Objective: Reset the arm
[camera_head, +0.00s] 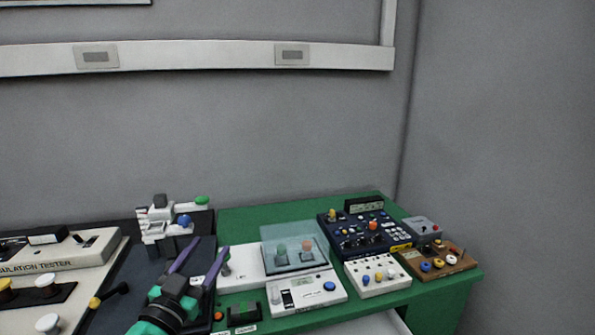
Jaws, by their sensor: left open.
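My left gripper (203,262) shows in the lower left middle of the head view. Its two purple fingers are spread apart and point up and away, with nothing visible between them. It is over or in front of the dark panel (142,268), left of the white instrument (305,291). I cannot tell how high above the panel it is. My right gripper is not in view.
A green table (455,290) holds several instruments: a dark blue box (350,240), a white terminal box (377,277), a brown board (440,260) and a clear-covered unit (292,240). A white mechanism (160,222) stands behind my gripper. An insulation tester (60,262) is at left. Grey walls (500,130) enclose the back and right.

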